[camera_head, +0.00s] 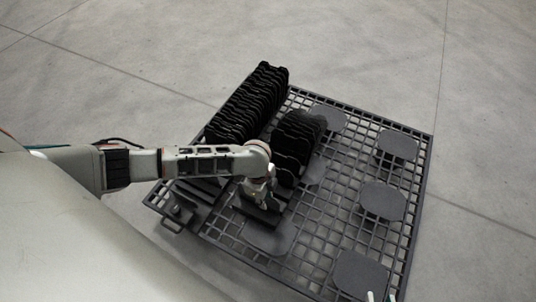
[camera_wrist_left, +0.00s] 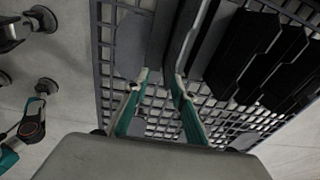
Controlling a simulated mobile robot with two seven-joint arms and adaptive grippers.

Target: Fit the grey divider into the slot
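My left gripper (camera_head: 262,200) points down over the near left part of the dark rack, beside the rows of black dividers. Its two green-sided fingers (camera_wrist_left: 160,76) are apart in the left wrist view. A grey upright plate, which looks like the grey divider (camera_wrist_left: 187,35), stands at the fingertips; I cannot tell whether they clamp it. A dark grey slab (camera_head: 259,214) shows below the gripper in the head view. The arm and fingers hide the slot. Only pale fingertips of my right gripper (camera_head: 381,297) show at the bottom edge of the head view.
The rack base (camera_head: 424,160) is an open dark grid with several rounded grey pads (camera_head: 382,200). A long row (camera_head: 247,105) and a shorter row (camera_head: 297,142) of black dividers stand just beyond my left gripper. The floor around is clear.

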